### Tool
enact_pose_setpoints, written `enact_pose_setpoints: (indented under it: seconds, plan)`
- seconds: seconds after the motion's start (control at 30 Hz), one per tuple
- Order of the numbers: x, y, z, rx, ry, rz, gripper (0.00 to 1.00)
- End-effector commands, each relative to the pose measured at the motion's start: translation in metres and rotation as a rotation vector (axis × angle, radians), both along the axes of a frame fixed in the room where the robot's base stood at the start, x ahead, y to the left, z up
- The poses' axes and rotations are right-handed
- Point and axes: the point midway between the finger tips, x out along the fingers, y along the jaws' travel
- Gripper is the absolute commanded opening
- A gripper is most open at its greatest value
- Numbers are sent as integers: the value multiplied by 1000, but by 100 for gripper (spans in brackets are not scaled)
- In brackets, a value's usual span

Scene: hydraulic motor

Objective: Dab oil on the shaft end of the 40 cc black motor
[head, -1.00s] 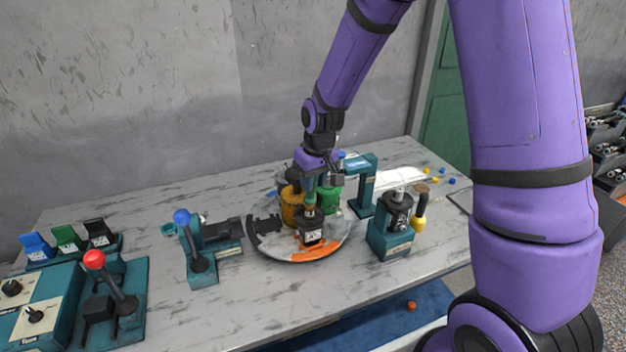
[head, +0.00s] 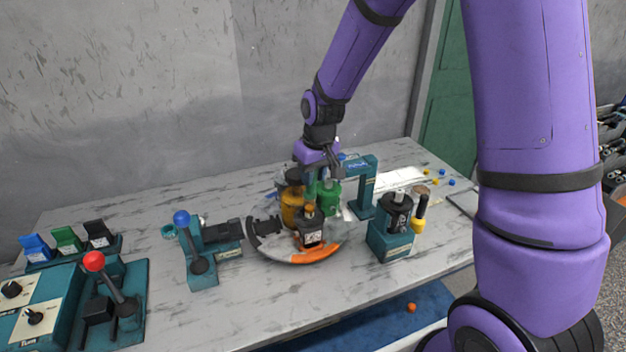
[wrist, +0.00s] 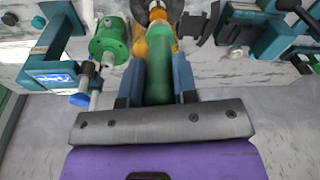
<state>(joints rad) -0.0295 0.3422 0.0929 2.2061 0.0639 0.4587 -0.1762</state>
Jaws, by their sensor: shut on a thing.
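My gripper (head: 318,178) is shut on a green cylindrical dabber (wrist: 158,78), held between its blue fingers in the wrist view. An upright black motor with a pale label (head: 312,232) stands on the front of a round plate (head: 275,247), just below the gripper in the head view. An orange-brown tip shows at the top of this motor, under the dabber; I cannot tell whether it touches the shaft. A yellow motor (head: 291,212) and a green motor (head: 329,197) stand behind it. The green motor also shows in the wrist view (wrist: 110,42). The label is too small to read.
A teal lever fixture (head: 199,262) stands at left. The front table strip is clear.

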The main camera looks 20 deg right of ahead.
Motion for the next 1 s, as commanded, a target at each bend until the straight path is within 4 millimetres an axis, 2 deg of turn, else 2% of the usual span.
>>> enact_pose_setpoints:
  seconds: [0.6, 1.0]
  plan:
    - [1, 0, 43, 0, -4, 0, 3]
    - [0, 0, 48, 0, -1, 0, 3]
